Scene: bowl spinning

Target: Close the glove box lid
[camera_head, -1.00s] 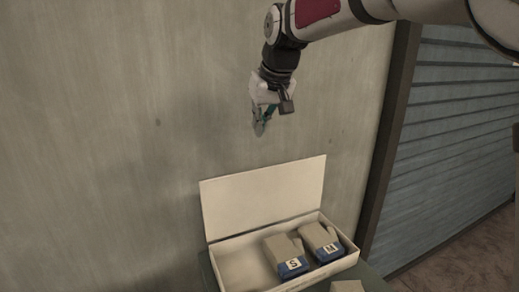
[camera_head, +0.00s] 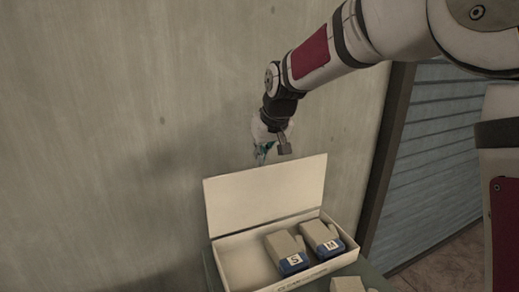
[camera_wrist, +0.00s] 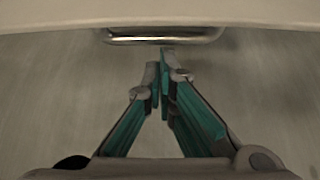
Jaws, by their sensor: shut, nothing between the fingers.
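The glove box (camera_head: 222,243) is pale cream and stands on a dark green surface in the head view. Its lid (camera_head: 245,200) stands open and upright along the far edge, leaning slightly back. My gripper (camera_head: 262,160) points down at the middle of the lid's top edge, and its tips seem to reach behind that edge; contact cannot be told. In the wrist view my gripper's teal fingers (camera_wrist: 164,64) meet at the tips, shut and empty. A pale edge with a shiny metal bar (camera_wrist: 164,41) lies just beyond them, probably the lid's back.
Two grey glove packs with blue ends, labelled S (camera_head: 287,251) and M (camera_head: 323,240), lie inside the box. Another pale item (camera_head: 349,284) sits in front, cut off by the frame. A plain wall (camera_head: 120,120) stands behind the box, with slatted panels (camera_head: 440,140) at right.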

